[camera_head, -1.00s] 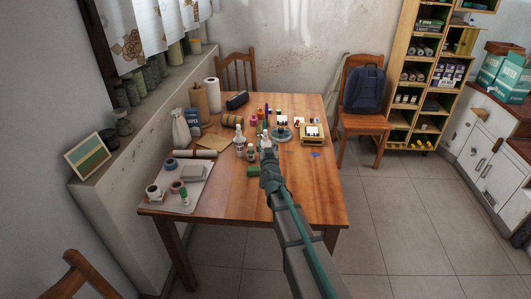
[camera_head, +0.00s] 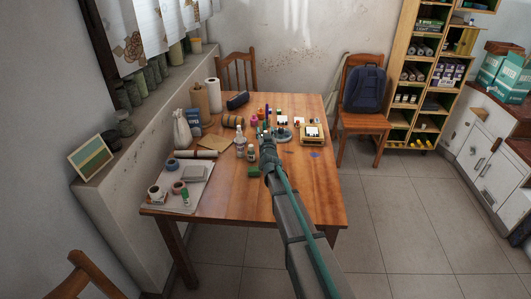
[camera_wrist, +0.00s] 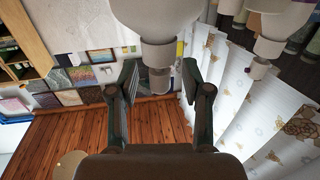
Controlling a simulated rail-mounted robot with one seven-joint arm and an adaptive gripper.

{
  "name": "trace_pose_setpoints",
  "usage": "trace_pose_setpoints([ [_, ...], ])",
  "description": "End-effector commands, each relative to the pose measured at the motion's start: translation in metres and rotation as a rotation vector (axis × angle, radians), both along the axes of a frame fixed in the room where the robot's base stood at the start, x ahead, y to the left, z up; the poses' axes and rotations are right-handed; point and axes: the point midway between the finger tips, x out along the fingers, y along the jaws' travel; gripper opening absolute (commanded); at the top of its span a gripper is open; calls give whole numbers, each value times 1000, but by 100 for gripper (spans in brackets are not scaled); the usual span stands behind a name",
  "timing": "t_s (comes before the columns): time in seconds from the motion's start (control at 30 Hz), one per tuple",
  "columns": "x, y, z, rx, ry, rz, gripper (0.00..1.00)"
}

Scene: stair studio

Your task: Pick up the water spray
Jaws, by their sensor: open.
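A pale, clear-looking bottle that looks like the water spray (camera_head: 240,141) stands upright on the wooden table (camera_head: 230,187), left of my gripper. My gripper (camera_head: 265,147) is low over the table, seen from behind; the arm hides part of it. In the wrist view, which appears upside down, the two fingers (camera_wrist: 160,84) are apart. A large pale bottle (camera_wrist: 155,18) shows upside down beyond and between them, its narrow top at fingertip level. I cannot tell whether it touches a finger. Another pale bottle (camera_wrist: 285,20) is at the right.
A small bottle (camera_head: 251,153) and a green block (camera_head: 254,172) are close to my gripper. Paint items and a wooden box (camera_head: 312,136) stand to the right. A paper roll (camera_head: 213,94) stands at the back.

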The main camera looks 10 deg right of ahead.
Motion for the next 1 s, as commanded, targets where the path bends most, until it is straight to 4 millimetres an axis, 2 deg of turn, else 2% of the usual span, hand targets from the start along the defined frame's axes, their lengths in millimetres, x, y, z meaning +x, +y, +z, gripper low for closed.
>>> trace_pose_setpoints([
  [0.07, -1, 0, 0, 0, 0, 0, 49],
  [0.37, -1, 0, 0, 0, 0, 0, 0],
  [1.0, -1, 0, 3, 1, -1, -1, 0],
])
